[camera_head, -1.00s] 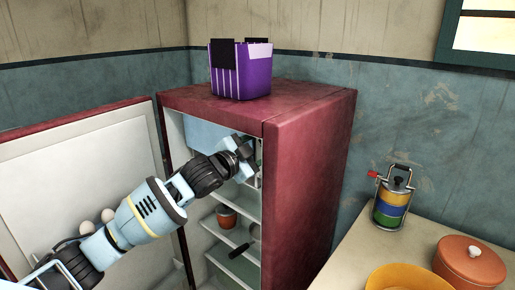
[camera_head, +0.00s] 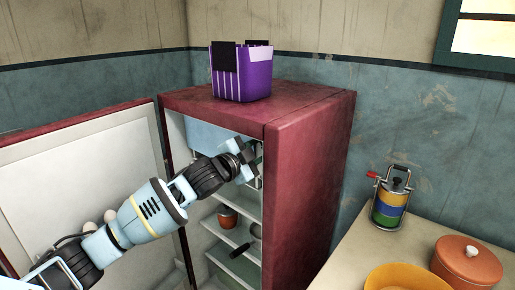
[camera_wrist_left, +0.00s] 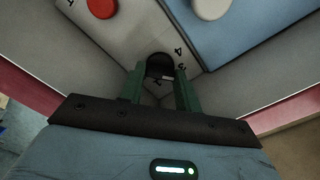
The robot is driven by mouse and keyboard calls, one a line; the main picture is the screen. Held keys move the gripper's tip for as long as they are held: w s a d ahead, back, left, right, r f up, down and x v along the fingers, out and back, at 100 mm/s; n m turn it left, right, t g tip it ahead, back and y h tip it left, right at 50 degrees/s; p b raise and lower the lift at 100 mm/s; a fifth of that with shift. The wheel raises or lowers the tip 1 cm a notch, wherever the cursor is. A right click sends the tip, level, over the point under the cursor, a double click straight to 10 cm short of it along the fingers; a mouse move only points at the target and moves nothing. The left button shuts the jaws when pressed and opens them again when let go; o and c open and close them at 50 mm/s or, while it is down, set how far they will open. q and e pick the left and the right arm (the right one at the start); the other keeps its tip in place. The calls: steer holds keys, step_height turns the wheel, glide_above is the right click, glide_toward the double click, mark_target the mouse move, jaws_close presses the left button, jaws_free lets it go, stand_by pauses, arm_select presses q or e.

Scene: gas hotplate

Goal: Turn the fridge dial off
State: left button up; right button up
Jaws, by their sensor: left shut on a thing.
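The dark round fridge dial (camera_wrist_left: 160,66) sits on a pale panel inside the fridge, with printed numbers around it, as the left wrist view shows. My left gripper (camera_wrist_left: 160,84) has its two green fingers on either side of the dial, shut on it. In the head view my left gripper (camera_head: 249,158) reaches into the upper part of the open fridge (camera_head: 305,170), and the dial cannot be made out there. My right gripper is in neither view.
The fridge door (camera_head: 80,185) stands open on the left, behind my left arm. Shelves with a small reddish pot (camera_head: 227,217) lie below the gripper. A purple box (camera_head: 241,75) stands on top. A counter (camera_head: 345,262) with containers is at the right.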

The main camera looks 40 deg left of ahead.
arm_select(q)
steer(key=shift+m+p, duration=3.25)
steer(key=shift+m, duration=9.35)
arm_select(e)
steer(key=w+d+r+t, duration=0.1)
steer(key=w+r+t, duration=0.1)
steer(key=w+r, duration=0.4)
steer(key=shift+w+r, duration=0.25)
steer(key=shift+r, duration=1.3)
arm_select(q)
steer(key=o, duration=1)
